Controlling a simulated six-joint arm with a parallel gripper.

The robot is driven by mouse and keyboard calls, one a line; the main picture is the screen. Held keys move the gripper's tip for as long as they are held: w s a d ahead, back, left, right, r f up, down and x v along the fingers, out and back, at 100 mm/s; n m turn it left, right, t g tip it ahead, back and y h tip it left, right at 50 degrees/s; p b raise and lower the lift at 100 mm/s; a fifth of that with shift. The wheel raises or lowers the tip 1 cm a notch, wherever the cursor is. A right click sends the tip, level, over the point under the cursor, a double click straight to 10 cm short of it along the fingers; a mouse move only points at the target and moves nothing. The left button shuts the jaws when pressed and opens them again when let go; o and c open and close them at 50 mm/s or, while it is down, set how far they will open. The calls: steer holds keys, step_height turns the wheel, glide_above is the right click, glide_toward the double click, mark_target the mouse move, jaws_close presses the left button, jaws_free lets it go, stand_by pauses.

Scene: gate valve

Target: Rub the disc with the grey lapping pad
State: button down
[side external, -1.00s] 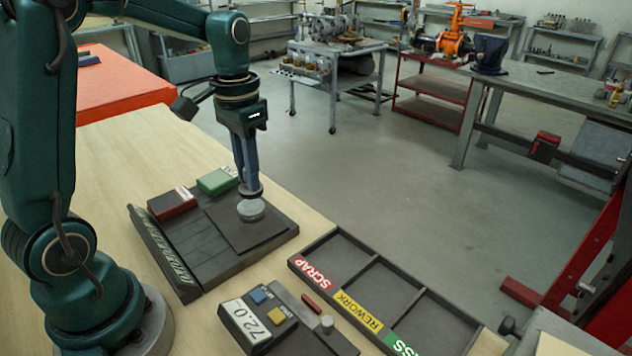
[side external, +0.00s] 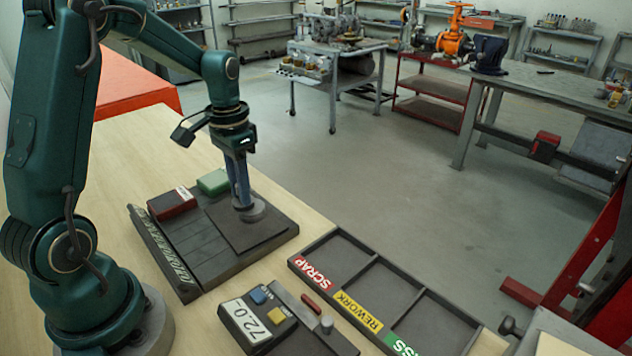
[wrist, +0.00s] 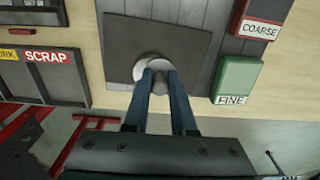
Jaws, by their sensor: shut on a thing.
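My gripper (side external: 242,200) points straight down over the dark square plate (side external: 222,228).
A red COARSE block (side external: 172,204) and a green FINE block (side external: 213,182) sit on the dark base (side external: 190,253) behind the plate. A tray (side external: 375,308) marked SCRAP and REWORK stands at the right.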

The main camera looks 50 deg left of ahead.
steer(key=d, duration=0.4)
steer(key=shift+d, duration=0.15)
step_height(320, 180, up, 8)
steer(key=shift+r, duration=0.15)
stand_by(0.3)
steer(key=shift+s, duration=0.1)
stand_by(0.4)
